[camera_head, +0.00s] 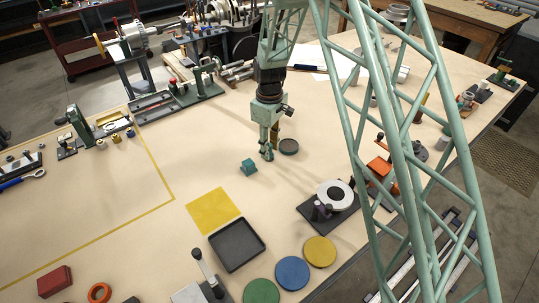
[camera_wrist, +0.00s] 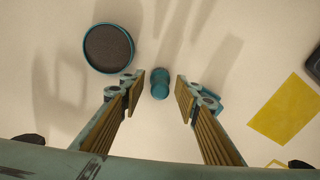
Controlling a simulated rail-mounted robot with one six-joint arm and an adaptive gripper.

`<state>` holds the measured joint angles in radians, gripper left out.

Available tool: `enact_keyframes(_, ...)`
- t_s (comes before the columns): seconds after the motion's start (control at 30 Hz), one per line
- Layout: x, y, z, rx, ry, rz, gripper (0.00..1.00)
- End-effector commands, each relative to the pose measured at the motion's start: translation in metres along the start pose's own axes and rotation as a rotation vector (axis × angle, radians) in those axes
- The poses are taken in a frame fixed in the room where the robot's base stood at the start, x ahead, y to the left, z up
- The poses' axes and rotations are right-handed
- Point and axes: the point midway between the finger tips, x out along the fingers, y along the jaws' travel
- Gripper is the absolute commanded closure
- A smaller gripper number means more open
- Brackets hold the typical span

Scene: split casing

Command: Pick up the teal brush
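The teal brush (camera_wrist: 160,83) shows in the wrist view as a small, rounded teal piece between my fingertips, with a gap on each side. Its lower part and bristles cannot be made out. My gripper (camera_head: 268,152) points down over the table and is open. In the head view its fingers cover the spot where the brush is, so I cannot tell the brush apart there.
A round teal-rimmed dish with a dark inside (camera_wrist: 108,48) lies close by, also in the head view (camera_head: 289,146). A teal block (camera_head: 249,167) stands beside my gripper, partly behind a finger in the wrist view (camera_wrist: 209,101). A yellow square (camera_head: 213,210) and black tray (camera_head: 237,245) lie nearer.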

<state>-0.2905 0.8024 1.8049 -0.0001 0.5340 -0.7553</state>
Motion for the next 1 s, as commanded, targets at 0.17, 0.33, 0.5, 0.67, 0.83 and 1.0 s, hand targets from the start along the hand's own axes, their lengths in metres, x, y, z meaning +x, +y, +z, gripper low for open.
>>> enact_keyframes(0.17, 0.0000, 0.0000, 0.0000, 0.000, 0.000, 0.000, 0.70)
enact_keyframes(0.33, 0.0000, 0.0000, 0.0000, 0.000, 0.000, 0.000, 0.83)
enact_keyframes(0.5, 0.0000, 0.0000, 0.0000, 0.000, 0.000, 0.000, 0.99)
enact_keyframes(0.67, -0.0001, 0.0001, 0.0000, 0.000, 0.000, 0.000, 0.99)
enact_keyframes(0.83, -0.0011, 0.0001, 0.0000, 0.000, 0.000, 0.000, 0.99)
enact_keyframes(1.0, -0.0064, 0.0002, -0.0002, 0.000, 0.000, 0.000, 0.99)
